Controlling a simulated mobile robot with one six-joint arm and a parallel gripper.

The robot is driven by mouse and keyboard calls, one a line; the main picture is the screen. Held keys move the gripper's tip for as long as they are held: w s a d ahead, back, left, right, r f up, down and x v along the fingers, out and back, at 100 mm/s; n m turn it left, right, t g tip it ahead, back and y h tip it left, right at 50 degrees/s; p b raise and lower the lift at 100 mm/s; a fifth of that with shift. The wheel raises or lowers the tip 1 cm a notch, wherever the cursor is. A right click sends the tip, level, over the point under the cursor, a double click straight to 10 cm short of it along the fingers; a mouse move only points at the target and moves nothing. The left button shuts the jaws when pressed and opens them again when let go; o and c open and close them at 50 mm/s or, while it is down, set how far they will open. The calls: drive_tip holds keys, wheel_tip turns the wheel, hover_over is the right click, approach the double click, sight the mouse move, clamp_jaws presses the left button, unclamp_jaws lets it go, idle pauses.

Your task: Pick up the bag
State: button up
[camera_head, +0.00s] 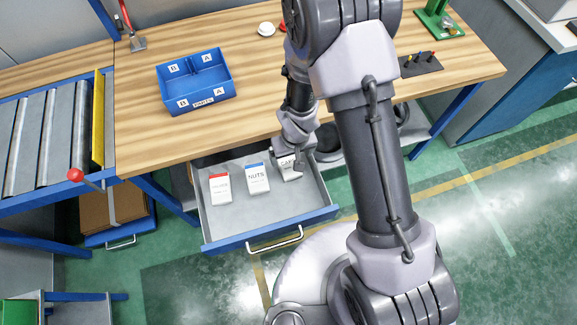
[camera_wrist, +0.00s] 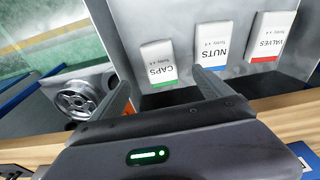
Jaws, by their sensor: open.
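Three white bags lie in the open drawer (camera_head: 240,229). The caps bag (camera_head: 289,173) with a green stripe is at the right, partly hidden by my gripper (camera_head: 292,156). The nuts bag (camera_head: 257,178) with a blue stripe is in the middle. A bag with a red stripe (camera_head: 220,188) is at the left. In the wrist view my gripper (camera_wrist: 160,78) is open and empty, with the caps bag (camera_wrist: 159,62) ahead between its fingers. The nuts bag (camera_wrist: 211,57) and the red-striped bag (camera_wrist: 271,38) show to its right.
The drawer hangs out under a wooden workbench (camera_head: 140,88), whose edge is close to my arm. A blue divided parts bin (camera_head: 203,102) stands on the bench. A roller conveyor (camera_head: 45,138) is at the left. A round metal part (camera_wrist: 78,98) sits beside the drawer in the wrist view.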

drive_tip(key=b, duration=0.2)
hover_over(289, 163)
drive_tip(key=s, duration=0.2)
drive_tip(key=f, duration=0.4)
drive_tip(key=shift+d+f, duration=0.25)
drive_tip(key=shift+f, duration=0.1)
drive_tip(key=f, duration=0.1)
drive_tip(key=w+f+b, duration=0.1)
drive_tip(key=f, duration=0.1)
drive_tip(key=f+b, duration=0.1)
drive_tip(key=f, duration=0.1)
drive_tip(key=shift+w+a, duration=0.25)
drive_tip(key=shift+w, duration=0.1)
drive_tip(key=shift+r, duration=0.3)
drive_tip(key=c, duration=1.6)
